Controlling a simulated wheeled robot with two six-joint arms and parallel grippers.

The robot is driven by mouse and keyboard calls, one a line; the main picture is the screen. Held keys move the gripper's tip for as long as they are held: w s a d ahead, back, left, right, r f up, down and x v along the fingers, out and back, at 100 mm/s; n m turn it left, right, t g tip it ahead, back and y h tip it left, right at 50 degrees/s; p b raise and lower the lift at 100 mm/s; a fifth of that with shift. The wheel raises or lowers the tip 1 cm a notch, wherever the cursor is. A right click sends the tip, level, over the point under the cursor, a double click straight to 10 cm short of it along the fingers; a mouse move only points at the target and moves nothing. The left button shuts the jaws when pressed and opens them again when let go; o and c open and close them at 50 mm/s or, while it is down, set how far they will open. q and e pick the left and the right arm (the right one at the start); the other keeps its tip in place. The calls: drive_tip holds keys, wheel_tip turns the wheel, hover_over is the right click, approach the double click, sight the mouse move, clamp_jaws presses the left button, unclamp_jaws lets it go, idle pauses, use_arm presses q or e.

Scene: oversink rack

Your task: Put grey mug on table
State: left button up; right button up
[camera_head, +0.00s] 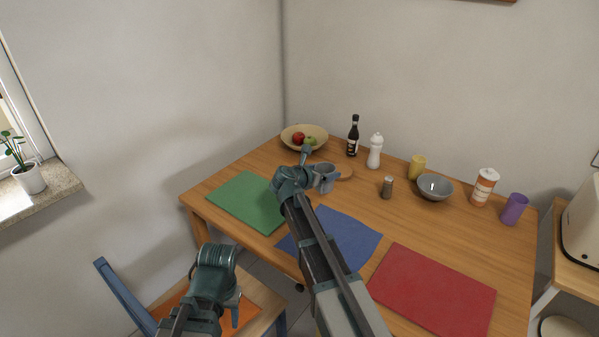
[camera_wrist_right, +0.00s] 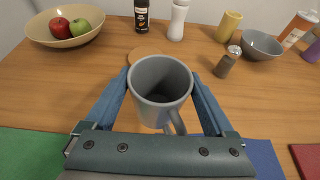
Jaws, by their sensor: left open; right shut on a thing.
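The grey mug (camera_wrist_right: 161,88) is upright between the two fingers of my right gripper (camera_wrist_right: 160,95) in the right wrist view, its open top showing and its handle pointing down and to the right. In the head view the mug (camera_head: 325,178) is over the wooden table (camera_head: 375,213), near a round wooden coaster. I cannot tell whether its base touches the table. My right gripper (camera_head: 316,172) is shut on it. My left gripper (camera_head: 235,308) is open and empty, low at the front left, over the chair with the orange seat.
A bowl with apples (camera_head: 293,146), a dark bottle (camera_head: 353,136), a white bottle (camera_head: 375,151), a shaker (camera_head: 387,188), a yellow cup (camera_head: 417,167) and a grey bowl (camera_head: 435,188) stand behind and right. Green (camera_head: 246,203), blue (camera_head: 345,238) and red (camera_head: 435,290) mats lie along the front.

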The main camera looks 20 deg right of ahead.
drive_tip(key=w+a+f+b, duration=0.1)
drive_tip(key=w, duration=0.3)
drive_tip(key=w+a+f+b, duration=0.2)
drive_tip(key=w, duration=0.3)
drive_tip(key=w+a+f+b, duration=0.1)
drive_tip(key=w+f+b, duration=0.1)
drive_tip(key=w, duration=0.3)
drive_tip(key=shift+w+a+f, duration=0.15)
drive_tip(key=shift+w+a, duration=0.05)
drive_tip(key=shift+a, duration=0.1)
drive_tip(key=o, duration=1.3)
drive_tip(key=shift+r, duration=0.2)
drive_tip(key=shift+p+v, duration=2.4)
drive_tip(key=shift+v, duration=3.55)
